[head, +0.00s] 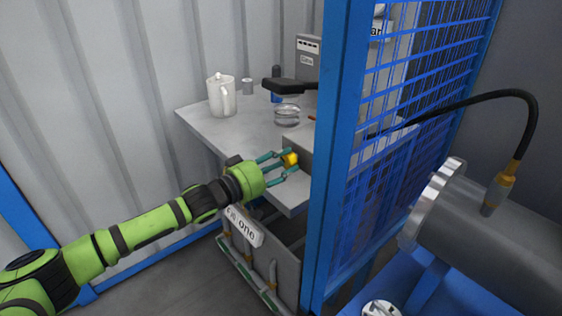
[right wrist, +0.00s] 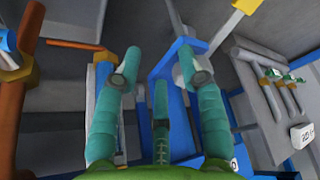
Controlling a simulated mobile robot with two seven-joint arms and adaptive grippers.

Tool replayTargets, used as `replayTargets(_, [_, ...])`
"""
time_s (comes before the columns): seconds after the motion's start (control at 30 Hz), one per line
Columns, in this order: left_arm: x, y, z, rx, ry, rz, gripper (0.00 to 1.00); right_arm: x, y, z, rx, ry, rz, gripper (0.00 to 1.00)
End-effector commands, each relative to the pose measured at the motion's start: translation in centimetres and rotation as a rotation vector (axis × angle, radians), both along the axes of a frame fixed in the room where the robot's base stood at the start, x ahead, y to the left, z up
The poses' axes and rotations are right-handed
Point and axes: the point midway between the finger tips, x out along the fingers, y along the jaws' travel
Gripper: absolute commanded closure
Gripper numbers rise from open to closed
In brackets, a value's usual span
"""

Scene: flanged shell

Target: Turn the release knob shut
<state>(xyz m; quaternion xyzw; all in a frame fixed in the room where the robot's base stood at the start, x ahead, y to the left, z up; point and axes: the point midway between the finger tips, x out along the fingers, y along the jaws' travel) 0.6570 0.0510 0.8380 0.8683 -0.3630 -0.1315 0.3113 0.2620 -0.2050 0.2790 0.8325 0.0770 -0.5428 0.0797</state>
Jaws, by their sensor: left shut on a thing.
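A small yellow knob (head: 290,158) sits at the front face of the grey bench unit, left of the blue post. My left gripper (head: 287,165) reaches it from the left, and its teal fingers are closed around it. The fingers partly cover the knob, so its turn angle cannot be read. In the right wrist view my right gripper (right wrist: 163,78) has its teal fingers spread with nothing between them. The right gripper is not in the head view.
A blue post (head: 338,150) with a mesh panel (head: 415,90) stands close right of the knob. A grey flanged shell (head: 500,235) with a black hose lies further right. A white jug (head: 221,97) and glass dish (head: 286,115) stand on the bench (head: 215,125).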

Motion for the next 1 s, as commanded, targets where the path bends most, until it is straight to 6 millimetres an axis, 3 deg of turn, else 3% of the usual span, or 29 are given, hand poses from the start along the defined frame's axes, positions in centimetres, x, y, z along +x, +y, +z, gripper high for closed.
replayTargets(1.0, [0.7, 0.97, 0.7, 0.026, -0.032, 0.022, 1.0, -0.06, -0.32, -0.03, -0.001, -0.013, 0.002, 0.6])
